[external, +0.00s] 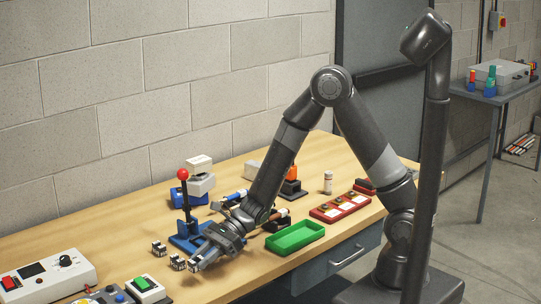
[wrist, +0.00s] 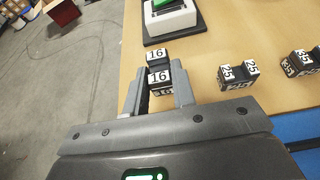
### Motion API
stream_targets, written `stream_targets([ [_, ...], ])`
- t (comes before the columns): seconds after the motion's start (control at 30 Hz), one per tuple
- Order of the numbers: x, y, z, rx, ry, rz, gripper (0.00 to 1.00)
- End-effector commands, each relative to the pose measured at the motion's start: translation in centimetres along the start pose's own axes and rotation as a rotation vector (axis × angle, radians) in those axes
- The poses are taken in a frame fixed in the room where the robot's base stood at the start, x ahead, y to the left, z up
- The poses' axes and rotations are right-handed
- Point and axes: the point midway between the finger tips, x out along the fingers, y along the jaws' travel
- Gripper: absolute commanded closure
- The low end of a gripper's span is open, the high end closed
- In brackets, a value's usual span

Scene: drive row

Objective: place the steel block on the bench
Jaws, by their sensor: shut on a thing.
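My gripper (wrist: 160,88) is shut on a small dark steel block (wrist: 158,55) with white labels reading 16, held between its fingers. In the external view my gripper (external: 205,258) is low over the front of the wooden bench (external: 235,283), and the held block (external: 194,265) shows partly at its fingertips. I cannot tell whether the block touches the bench. A similar block labelled 25 (wrist: 238,75) stands on the bench to the right in the wrist view, and one labelled 35 (wrist: 300,62) stands farther right.
A white box with a green button (external: 146,288) stands near the held block. A blue press with a red knob (external: 183,175) stands behind my gripper. A green tray (external: 295,237) and a red tray (external: 340,206) lie to the right. The bench's front edge is close.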

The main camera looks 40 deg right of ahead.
Motion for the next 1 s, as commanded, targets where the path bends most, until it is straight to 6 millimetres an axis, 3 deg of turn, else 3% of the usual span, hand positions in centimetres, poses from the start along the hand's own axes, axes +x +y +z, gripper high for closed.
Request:
stream_targets([
  [0.33, 1.5, 0.0, -3.4, 0.001, 0.0, 0.0, 1.0],
  [0.77, 1.7, 0.0, -3.9, 0.0, -0.001, -0.001, 1.0],
  [0.8, 1.6, 0.0, -3.9, 0.0, 0.0, -0.001, 0.73],
  [1.0, 1.6, 0.0, -3.9, 0.0, 0.0, -0.001, 0.57],
])
